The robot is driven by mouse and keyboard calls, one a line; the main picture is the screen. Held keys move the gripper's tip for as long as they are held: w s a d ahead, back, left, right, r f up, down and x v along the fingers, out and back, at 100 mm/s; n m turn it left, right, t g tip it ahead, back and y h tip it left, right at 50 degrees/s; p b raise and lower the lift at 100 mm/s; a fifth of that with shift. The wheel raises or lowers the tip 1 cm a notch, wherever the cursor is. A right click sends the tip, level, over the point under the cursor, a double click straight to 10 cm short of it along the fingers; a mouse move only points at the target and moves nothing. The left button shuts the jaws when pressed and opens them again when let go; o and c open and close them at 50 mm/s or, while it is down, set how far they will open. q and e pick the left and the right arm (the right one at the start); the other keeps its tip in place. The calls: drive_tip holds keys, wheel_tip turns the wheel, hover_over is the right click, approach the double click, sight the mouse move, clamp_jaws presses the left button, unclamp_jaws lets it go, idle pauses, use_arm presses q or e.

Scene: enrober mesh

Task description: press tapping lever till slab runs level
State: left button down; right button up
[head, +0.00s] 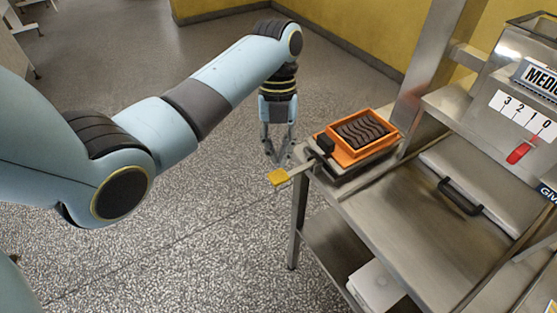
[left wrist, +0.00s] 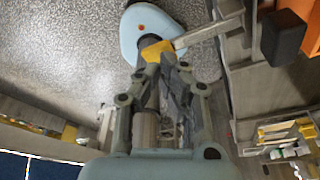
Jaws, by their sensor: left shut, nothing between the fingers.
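The tapping lever is a metal bar with a yellow end pad (head: 278,177); it juts out from the left corner of the steel bench. The pad also shows in the left wrist view (left wrist: 155,48), right by the fingertips. The slab (head: 362,131) is dark brown with a wavy top and lies in an orange tray (head: 355,155) at the bench corner. My left gripper (head: 277,158) is shut and empty, pointing down, and appears just behind the yellow pad in the head view. I cannot tell whether it touches the pad. My right gripper is not in view.
A black block (head: 325,145) sits beside the tray near the lever's root. The steel bench (head: 400,205) carries a machine with a 3-2-1-0 scale and red pointer (head: 519,153), and a black handle (head: 460,197). Speckled floor left of the bench is clear.

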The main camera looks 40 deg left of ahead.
sight(294, 171)
use_arm(q)
drive_tip(key=shift+b+x, duration=0.9)
drive_tip(key=shift+x, duration=0.45)
